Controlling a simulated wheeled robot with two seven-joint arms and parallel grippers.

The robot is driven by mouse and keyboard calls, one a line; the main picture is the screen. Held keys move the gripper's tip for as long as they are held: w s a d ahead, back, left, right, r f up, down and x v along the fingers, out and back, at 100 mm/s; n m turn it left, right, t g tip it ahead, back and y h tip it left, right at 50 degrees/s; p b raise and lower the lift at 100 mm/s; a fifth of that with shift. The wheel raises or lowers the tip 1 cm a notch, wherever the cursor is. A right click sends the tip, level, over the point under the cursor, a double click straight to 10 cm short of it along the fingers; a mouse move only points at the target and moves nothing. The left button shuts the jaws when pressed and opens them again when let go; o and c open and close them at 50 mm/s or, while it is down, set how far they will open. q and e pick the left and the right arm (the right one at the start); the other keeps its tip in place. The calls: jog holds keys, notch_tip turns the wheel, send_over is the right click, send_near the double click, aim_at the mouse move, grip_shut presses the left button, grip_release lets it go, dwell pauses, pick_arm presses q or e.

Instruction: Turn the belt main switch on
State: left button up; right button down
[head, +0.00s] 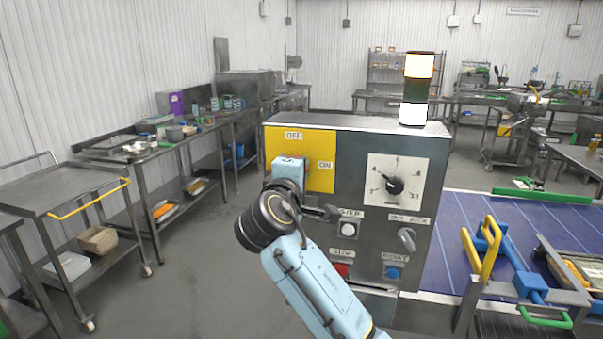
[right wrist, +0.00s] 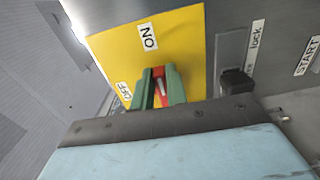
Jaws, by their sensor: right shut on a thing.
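The belt main switch sits on a yellow plate (head: 320,148) at the upper left of the grey control box, with OFF at the top and ON at the right. In the head view my right gripper (head: 290,172) covers the switch. In the right wrist view its green fingers (right wrist: 159,88) are shut around the red switch handle (right wrist: 160,80), with the ON label (right wrist: 148,37) beyond and the OFF label (right wrist: 125,92) to the left. I cannot tell exactly which label the handle points at. My left gripper is not in view.
The control box carries a dial (head: 394,184), a selector knob (head: 407,238), several buttons and a lamp tower (head: 416,88). A steel cart (head: 70,188) and counters stand left; the floor between is clear.

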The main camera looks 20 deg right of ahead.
jog(key=shift+f, duration=0.1)
jog(key=c, duration=1.4)
grip_release()
jog(key=shift+s+a, duration=0.1)
jog(key=b+v, duration=0.2)
jog(key=v, duration=1.1)
jog(key=shift+a, duration=0.1)
